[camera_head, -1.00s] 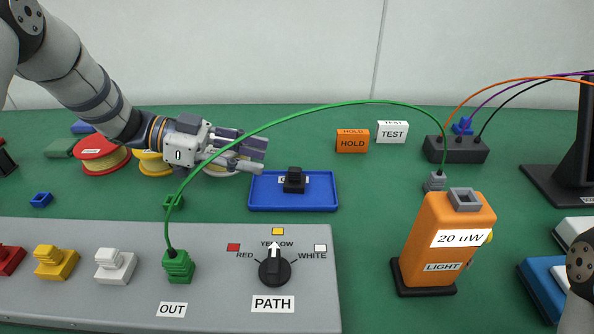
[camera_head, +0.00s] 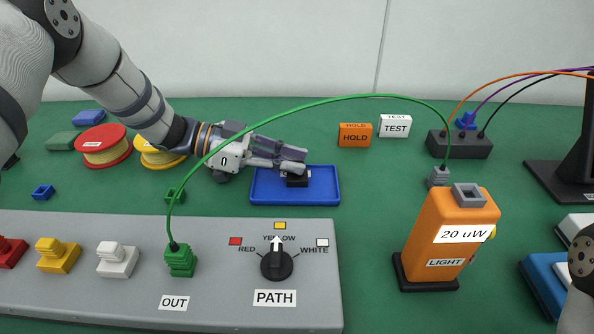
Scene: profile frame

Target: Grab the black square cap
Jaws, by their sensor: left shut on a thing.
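The black square cap (camera_head: 297,181) is in the blue tray (camera_head: 320,199), in the middle of the head view. My left gripper (camera_head: 294,168) reaches in from the left above the tray. Its fingers are shut on the cap and cover its upper part. The cap is low, at the tray floor; I cannot tell whether it touches it. The tray's label is hidden behind the gripper. My right gripper is not in view; only a piece of my right arm shows at the lower right edge.
A grey panel (camera_head: 210,305) with coloured plugs and a PATH knob (camera_head: 277,265) lies in front. An orange light meter (camera_head: 445,240) stands right. HOLD (camera_head: 355,135) and TEST (camera_head: 395,126) blocks stand behind.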

